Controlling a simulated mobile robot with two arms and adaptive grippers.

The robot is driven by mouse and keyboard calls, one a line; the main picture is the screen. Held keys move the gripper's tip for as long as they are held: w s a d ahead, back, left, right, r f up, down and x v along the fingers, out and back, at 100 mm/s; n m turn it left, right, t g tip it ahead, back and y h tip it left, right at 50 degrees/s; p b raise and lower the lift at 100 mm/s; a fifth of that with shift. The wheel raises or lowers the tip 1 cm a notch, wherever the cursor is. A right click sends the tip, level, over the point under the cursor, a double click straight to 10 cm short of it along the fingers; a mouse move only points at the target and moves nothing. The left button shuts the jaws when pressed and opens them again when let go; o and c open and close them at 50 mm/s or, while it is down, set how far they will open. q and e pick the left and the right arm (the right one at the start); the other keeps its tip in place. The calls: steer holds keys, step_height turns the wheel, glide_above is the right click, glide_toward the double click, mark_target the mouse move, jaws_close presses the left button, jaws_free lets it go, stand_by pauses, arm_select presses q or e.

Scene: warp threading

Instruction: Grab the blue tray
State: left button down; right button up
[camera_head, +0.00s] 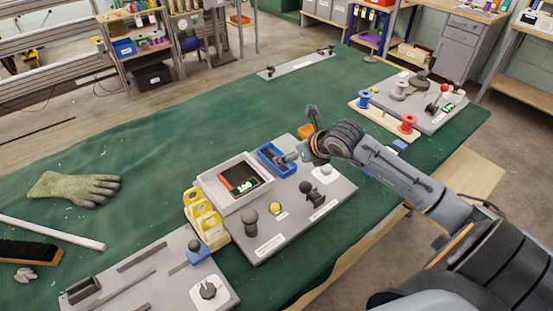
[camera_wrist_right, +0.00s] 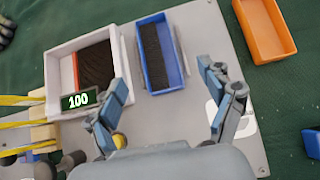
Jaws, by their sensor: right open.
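The blue tray (camera_head: 268,156) is a small open box on the grey board, beside a white box, and it shows in the right wrist view (camera_wrist_right: 147,88) with a dark strip inside. My right gripper (camera_head: 297,153) reaches over the board from the right, above the right side of the blue tray. In the right wrist view, the right gripper (camera_wrist_right: 170,100) is open and empty, its fingers apart on either side below the tray. The tray lies ahead of the fingertips, and I see no contact. My left gripper is not in view.
The white box (camera_wrist_right: 62,70) with a "100" display (camera_wrist_right: 78,99) stands left of the tray. An orange tray (camera_wrist_right: 264,32) lies to the right. A yellow rack (camera_head: 206,217) and knobs (camera_head: 250,220) crowd the grey board (camera_head: 330,203). Green cloth (camera_head: 150,165) behind is mostly clear.

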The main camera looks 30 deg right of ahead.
mark_target(272, 158)
steer(key=x, duration=0.3)
steer(key=shift+w+a+f+p, duration=0.15)
steer(key=shift+w+f+p, duration=0.2)
steer(key=shift+w+p, duration=0.1)
steer(key=x, duration=0.4)
steer(key=shift+a+f+p, duration=0.1)
steer(key=shift+p, duration=0.25)
steer(key=shift+s, duration=0.1)
steer(key=c, duration=1.4)
steer(key=shift+c, duration=0.4)
